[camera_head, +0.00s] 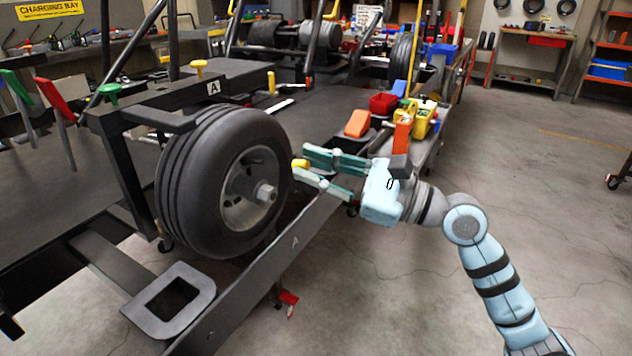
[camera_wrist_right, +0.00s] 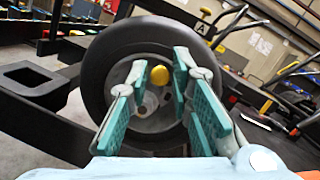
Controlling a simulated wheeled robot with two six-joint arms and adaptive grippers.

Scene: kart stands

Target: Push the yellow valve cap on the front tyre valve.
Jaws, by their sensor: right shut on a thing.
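The front tyre (camera_head: 200,180) stands upright on the kart's axle, with a pale grey rim and hub (camera_head: 265,193) facing right. My right gripper (camera_head: 308,170) is just right of the tyre, its fingers pointing at the wheel. It is shut on the yellow valve cap (camera_head: 300,163), which sticks out a little past the fingertips. In the right wrist view the yellow cap (camera_wrist_right: 160,75) shows between the fingertips, in front of the rim. The tyre valve itself cannot be made out. My left gripper is not in view.
A dark kart frame rail (camera_head: 295,242) runs below and right of the tyre. A flat bracket with a square hole (camera_head: 172,300) lies at the front. A red bin (camera_head: 383,104) and a yellow caddy (camera_head: 420,122) stand behind my gripper. The floor at right is clear.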

